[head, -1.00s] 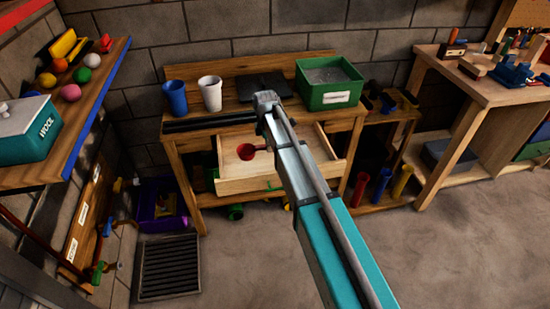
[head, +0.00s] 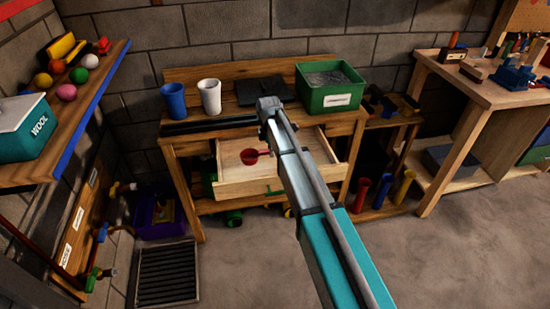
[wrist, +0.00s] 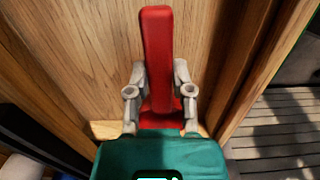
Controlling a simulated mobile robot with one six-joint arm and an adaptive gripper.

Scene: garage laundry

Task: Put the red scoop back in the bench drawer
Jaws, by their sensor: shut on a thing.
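The red scoop (head: 250,157) shows in the head view inside the open bench drawer (head: 240,186), its round bowl toward the left and its handle running right behind my arm. In the wrist view the red handle (wrist: 157,45) stands between the two grey fingers of my gripper (wrist: 160,78), which is shut on it. The drawer's wooden inside (wrist: 75,45) fills much of that view. In the head view my gripper is hidden behind my arm. I cannot tell whether the scoop touches the drawer floor.
On the bench top (head: 225,122) stand a blue cup (head: 174,101), a white cup (head: 210,96) and a green bin (head: 329,90). A shelf with a teal wool box (head: 22,130) and balls is at left. A workbench (head: 490,95) is at right. The floor in front is clear.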

